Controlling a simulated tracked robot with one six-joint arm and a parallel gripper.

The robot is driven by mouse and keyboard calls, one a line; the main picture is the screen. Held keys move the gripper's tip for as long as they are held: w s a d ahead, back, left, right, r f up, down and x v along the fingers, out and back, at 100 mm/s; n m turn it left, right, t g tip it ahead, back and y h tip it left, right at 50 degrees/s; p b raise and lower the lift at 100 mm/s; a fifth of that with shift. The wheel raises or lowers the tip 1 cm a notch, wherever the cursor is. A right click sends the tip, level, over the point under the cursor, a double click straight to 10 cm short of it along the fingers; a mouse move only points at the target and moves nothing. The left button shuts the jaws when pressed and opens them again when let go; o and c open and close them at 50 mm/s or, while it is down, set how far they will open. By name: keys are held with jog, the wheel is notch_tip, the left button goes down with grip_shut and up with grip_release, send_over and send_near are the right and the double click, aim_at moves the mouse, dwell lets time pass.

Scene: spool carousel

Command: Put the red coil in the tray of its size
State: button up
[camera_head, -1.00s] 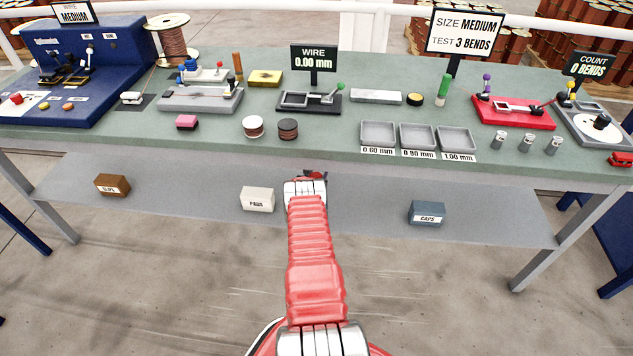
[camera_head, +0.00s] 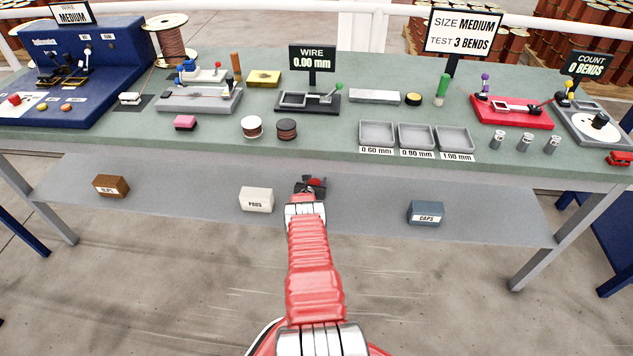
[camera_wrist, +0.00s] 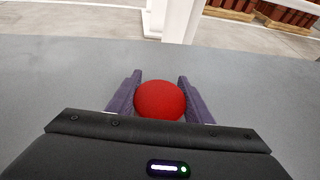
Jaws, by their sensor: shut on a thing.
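My gripper (camera_head: 312,186) is over the lower grey shelf, in front of and below the bench top. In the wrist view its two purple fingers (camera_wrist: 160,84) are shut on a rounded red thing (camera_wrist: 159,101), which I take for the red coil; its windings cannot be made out. The red also shows small at the gripper in the head view (camera_head: 317,182). Three empty grey trays stand on the bench top, up and to the right: the 0.60 mm tray (camera_head: 377,144), a middle tray (camera_head: 417,146) marked about 0.90 mm, and the 1.00 mm tray (camera_head: 455,148).
The wire display (camera_head: 312,58) reads 0.00 mm above a small gauge (camera_head: 307,101). A white bin (camera_head: 256,200) and a blue-grey bin (camera_head: 426,213) stand on the lower shelf (camera_head: 350,205). Two spools (camera_head: 286,129) stand near the bench's front edge. The bench overhangs the shelf.

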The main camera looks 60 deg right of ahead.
jog(key=shift+f, duration=0.15)
jog(key=o, duration=1.4)
jog(key=shift+f, duration=0.1)
jog(key=shift+a+r, duration=0.1)
jog(key=shift+r, duration=0.1)
jog(key=shift+v, duration=5.9)
jog(key=shift+f, duration=0.1)
